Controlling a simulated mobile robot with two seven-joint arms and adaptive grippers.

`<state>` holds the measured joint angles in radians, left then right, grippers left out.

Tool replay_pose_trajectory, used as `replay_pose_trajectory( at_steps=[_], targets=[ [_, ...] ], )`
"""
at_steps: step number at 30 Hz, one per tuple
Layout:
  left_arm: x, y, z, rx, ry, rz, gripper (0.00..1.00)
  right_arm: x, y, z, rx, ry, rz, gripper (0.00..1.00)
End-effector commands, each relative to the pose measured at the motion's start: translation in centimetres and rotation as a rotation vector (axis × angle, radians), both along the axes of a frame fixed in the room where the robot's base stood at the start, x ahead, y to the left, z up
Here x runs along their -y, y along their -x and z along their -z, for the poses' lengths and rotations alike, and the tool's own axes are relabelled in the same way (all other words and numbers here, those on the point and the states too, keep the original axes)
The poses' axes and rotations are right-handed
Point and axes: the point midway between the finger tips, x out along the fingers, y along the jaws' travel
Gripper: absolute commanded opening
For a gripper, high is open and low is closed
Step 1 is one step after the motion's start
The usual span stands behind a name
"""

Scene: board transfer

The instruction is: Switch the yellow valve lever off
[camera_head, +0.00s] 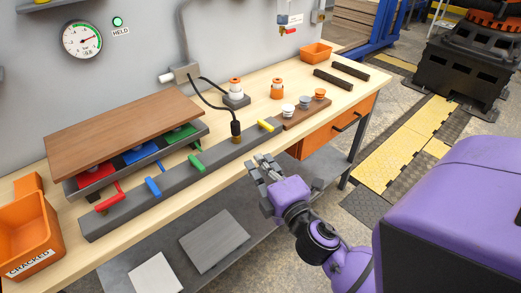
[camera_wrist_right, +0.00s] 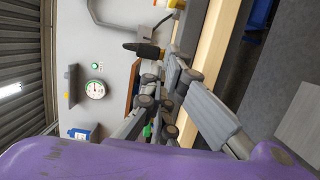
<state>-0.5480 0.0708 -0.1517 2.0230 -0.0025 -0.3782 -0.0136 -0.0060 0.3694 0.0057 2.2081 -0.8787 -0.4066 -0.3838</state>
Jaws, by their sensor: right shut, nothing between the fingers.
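The yellow valve lever (camera_head: 266,125) is at the right end of the long grey manifold bar (camera_head: 220,155) on the bench. It is small and slants down to the right in the head view. My right gripper (camera_head: 263,163) is shut and empty, in front of the bench edge, below the yellow lever and apart from it in the picture. The wrist view shows its fingers (camera_wrist_right: 160,105) close together with nothing held. They hide part of the bench behind them; I cannot make out the yellow lever there. My left gripper is not in view.
Green (camera_head: 196,164), blue (camera_head: 153,187) and red (camera_head: 107,205) levers sit farther left on the bar. A black cable plug (camera_head: 235,128) stands near the yellow lever. A brown board (camera_head: 125,133) lies behind the bar. The gauge (camera_head: 82,39) hangs on the wall beside a lit green lamp.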

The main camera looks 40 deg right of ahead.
Motion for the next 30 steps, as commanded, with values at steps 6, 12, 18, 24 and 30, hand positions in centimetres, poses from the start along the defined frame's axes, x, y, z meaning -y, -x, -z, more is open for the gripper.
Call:
replay_pose_trajectory(
  at_steps=[6, 12, 18, 24, 30],
  targets=[
    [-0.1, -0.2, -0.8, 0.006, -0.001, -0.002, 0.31, 0.7, -4.4, -0.5, 0.006, 0.002, -0.001, 0.0],
    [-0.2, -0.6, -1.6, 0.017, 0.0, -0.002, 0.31, 1.4, -8.6, -0.4, 0.005, 0.001, -0.001, 0.0],
    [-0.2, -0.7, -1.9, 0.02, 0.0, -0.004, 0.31, 4.1, -9.0, -0.2, 0.001, 0.002, 0.001, 0.0],
    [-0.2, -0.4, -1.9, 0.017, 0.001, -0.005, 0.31, 5.4, -9.1, -0.1, 0.001, 0.0, 0.0, 0.0],
    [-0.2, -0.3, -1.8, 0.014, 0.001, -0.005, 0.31, 5.5, -9.1, -0.1, 0.001, -0.001, 0.0, 0.0]
  ],
)
